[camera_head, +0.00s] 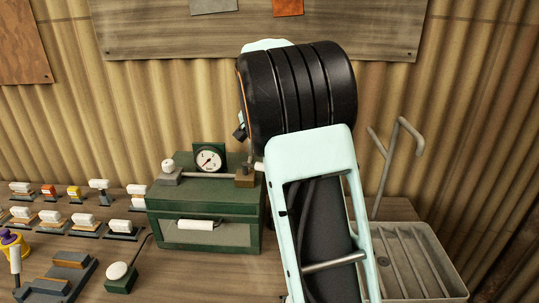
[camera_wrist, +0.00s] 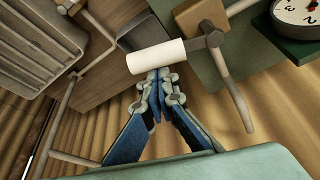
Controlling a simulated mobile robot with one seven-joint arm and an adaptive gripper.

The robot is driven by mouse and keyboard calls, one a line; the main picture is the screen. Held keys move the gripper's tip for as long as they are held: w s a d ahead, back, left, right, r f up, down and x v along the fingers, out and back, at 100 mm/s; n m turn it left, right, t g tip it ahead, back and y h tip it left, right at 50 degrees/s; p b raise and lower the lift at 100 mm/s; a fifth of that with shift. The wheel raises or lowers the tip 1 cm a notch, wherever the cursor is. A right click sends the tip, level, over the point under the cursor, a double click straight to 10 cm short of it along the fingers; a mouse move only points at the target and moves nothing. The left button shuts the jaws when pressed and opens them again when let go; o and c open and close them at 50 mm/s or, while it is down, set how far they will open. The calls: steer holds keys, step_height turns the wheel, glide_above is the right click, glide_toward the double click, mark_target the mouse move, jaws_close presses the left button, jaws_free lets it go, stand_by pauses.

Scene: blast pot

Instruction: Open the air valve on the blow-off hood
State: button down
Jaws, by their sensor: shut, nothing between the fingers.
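The blow-off hood (camera_head: 205,206) is a green box on the bench with a front window and a white front handle (camera_head: 195,225). The air valve (camera_head: 244,178) is a brass-brown block at the right end of its top. A white lever grip (camera_head: 260,166) sticks out to the right and my arm partly covers that area. In the wrist view the valve body (camera_wrist: 203,14) joins a metal lever with the white cylindrical grip (camera_wrist: 156,56). My gripper (camera_wrist: 158,76) is shut and empty, its fingertips right beside the grip. I cannot tell whether they touch it. My arm hides the fingers in the head view.
A pressure gauge (camera_head: 209,158) stands at the hood's back, with a white knob (camera_head: 168,165) left of it. A ribbed grey tray (camera_head: 455,283) and a bent metal pipe (camera_head: 390,165) are at right. Several white-topped switches (camera_head: 100,190) and a white button (camera_head: 119,272) are at left.

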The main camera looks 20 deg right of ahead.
steer(key=m, duration=0.1)
steer(key=s+a+m, duration=0.1)
steer(key=shift+s+a+m+g+h, duration=0.15)
steer(key=shift+s+m+g+h, duration=0.1)
steer(key=shift+m+g+h, duration=0.15)
steer(key=s+a+m, duration=0.1)
steer(key=a+m, duration=0.1)
steer(key=s+a+m+g, duration=0.1)
steer(key=a+m, duration=0.1)
steer(key=shift+s+a+h, duration=0.1)
steer(key=shift+s+h, duration=0.1)
steer(key=shift+h, duration=0.1)
steer(key=shift+a, duration=0.8)
